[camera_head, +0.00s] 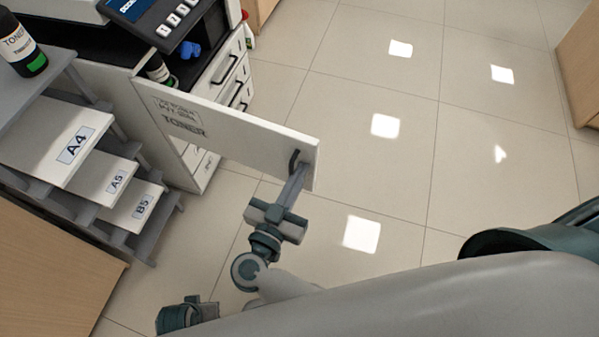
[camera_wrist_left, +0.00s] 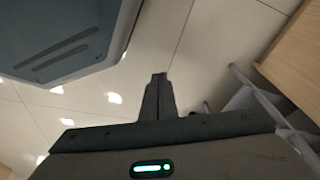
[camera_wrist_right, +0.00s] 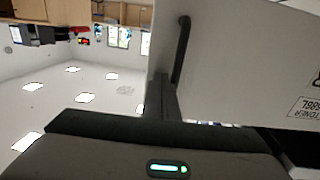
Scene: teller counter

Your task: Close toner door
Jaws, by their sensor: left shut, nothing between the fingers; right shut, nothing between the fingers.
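The white toner door (camera_head: 235,128) stands swung open from the copier, its TONER label facing me. Its dark handle (camera_head: 294,161) is near the free edge. My right gripper (camera_head: 300,170) is shut, with its fingertips at the door's free end beside the handle. In the right wrist view the shut fingers (camera_wrist_right: 160,82) are next to the door panel (camera_wrist_right: 240,60), and the handle (camera_wrist_right: 182,48) is just beyond them. I cannot tell whether they touch. My left gripper shows in its wrist view with shut, empty fingers (camera_wrist_left: 158,97) over the floor, away from the door.
The copier (camera_head: 215,70) has a toner bottle (camera_head: 157,69) inside its opening. Paper shelves (camera_head: 85,165) marked A4, A5 and B5 stand left of the door, with a black toner bottle (camera_head: 22,50) above. The tiled floor (camera_head: 380,170) right of the door is clear.

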